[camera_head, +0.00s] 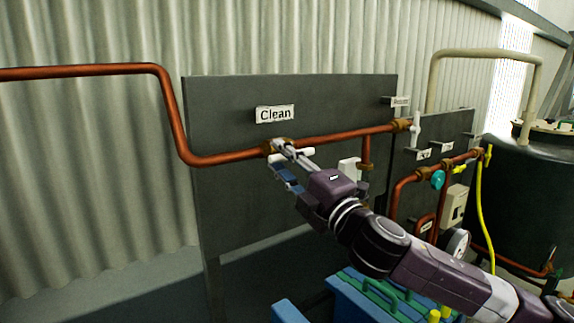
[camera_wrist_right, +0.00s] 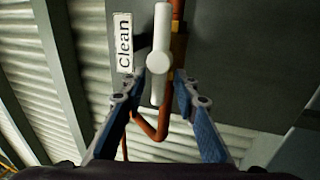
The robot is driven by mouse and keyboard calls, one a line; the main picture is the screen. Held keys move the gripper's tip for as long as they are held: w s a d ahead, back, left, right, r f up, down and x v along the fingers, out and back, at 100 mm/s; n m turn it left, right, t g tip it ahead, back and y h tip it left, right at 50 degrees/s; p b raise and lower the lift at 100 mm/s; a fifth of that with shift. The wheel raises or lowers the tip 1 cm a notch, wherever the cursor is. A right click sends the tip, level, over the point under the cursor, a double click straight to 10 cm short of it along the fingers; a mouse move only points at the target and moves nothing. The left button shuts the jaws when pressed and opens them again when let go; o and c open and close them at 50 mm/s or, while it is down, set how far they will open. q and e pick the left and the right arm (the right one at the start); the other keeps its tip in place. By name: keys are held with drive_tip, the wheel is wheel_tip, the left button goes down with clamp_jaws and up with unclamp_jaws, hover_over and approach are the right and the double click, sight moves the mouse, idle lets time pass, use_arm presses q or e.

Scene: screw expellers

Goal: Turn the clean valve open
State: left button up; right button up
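The clean valve sits on the copper pipe (camera_head: 232,157) below the white "Clean" label (camera_head: 275,113). Its white handle (camera_wrist_right: 159,55) shows in the right wrist view, lying along the pipe's direction there, with a round hub in its middle. In the head view the handle is mostly hidden by my right gripper (camera_head: 282,160). The right wrist view shows the two blue fingers of my right gripper (camera_wrist_right: 154,92) spread apart, one on each side of the handle's lower end. I cannot tell whether either finger touches it. My left gripper is out of view.
A dark grey panel (camera_head: 226,115) stands behind the valve. Another valve with a white handle (camera_head: 416,129) is farther right. A teal valve knob (camera_head: 438,180), a yellow hose (camera_head: 481,208) and a dark tank (camera_head: 520,185) stand to the right. Blue machinery (camera_head: 350,300) lies below my right arm.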

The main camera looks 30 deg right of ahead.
drive_tip(key=a+v, duration=0.1)
drive_tip(key=v, duration=0.6)
drive_tip(key=shift+s+d, duration=0.2)
drive_tip(key=shift+d, duration=0.25)
idle(0.5)
